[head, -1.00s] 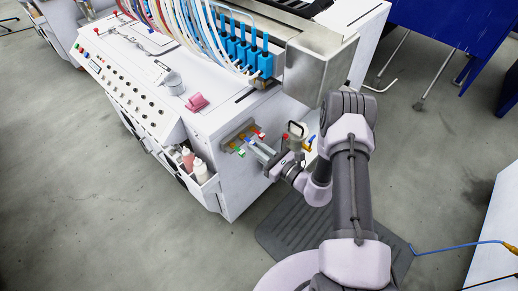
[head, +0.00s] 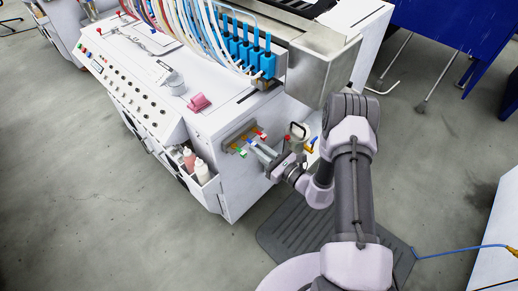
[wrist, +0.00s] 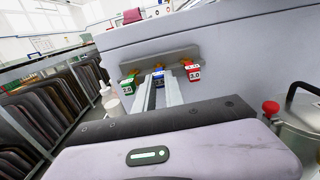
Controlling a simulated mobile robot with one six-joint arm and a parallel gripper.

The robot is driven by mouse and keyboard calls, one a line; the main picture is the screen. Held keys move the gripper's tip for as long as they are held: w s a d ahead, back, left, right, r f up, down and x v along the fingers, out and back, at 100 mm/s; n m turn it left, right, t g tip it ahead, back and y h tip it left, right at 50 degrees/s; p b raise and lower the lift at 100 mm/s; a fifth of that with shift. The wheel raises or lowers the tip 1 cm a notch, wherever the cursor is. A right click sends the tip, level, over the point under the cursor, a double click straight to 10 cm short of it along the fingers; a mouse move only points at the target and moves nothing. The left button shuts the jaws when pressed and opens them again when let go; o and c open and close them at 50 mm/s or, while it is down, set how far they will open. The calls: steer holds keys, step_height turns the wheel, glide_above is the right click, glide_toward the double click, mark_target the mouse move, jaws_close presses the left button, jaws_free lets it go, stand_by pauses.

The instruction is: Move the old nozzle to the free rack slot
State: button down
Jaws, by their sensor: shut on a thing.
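A grey rack (wrist: 158,62) is fixed to the white machine's side wall. In the wrist view a green-tagged nozzle (wrist: 128,87) is at its left and a red-tagged nozzle (wrist: 193,72) at its right. A blue-tagged nozzle (wrist: 158,75) is in the middle, between my fingertips. My gripper (wrist: 158,88) is shut on this blue-tagged nozzle at the rack. I cannot tell whether it is seated in a slot. The rack also shows in the head view (head: 236,134), in front of my gripper (head: 258,151). Which slot is free is not clear.
A metal pot (head: 296,138) with a black handle is close right of my gripper; its red knob (wrist: 270,107) shows in the wrist view. Bottles (head: 201,171) stand in a side tray on the left. A dark mat (head: 292,232) lies on the floor below.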

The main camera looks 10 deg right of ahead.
steer(key=c, duration=1.3)
jaws_free()
steer(key=shift+c, duration=0.2)
steer(key=p+v, duration=0.5)
steer(key=v, duration=1.2)
steer(key=s+a+r+n+g+y, duration=0.1)
steer(key=s+a+r+n+g, duration=0.1)
steer(key=a+r+n+g, duration=0.4)
steer(key=s+a+r+n+g, duration=0.1)
steer(key=a+r+n+g, duration=0.2)
steer(key=r, duration=0.5)
steer(key=s+a+r+n+g+y, duration=0.1)
steer(key=s+a+r+n+g, duration=0.15)
steer(key=r+n+g, duration=0.35)
steer(key=s+r+n+t+h, duration=0.6)
steer(key=s+r+n+h, duration=0.3)
steer(key=r, duration=0.5)
steer(key=shift+s+d+h, duration=0.25)
steer(key=shift+s+h, duration=0.2)
steer(key=shift+h, duration=0.35)
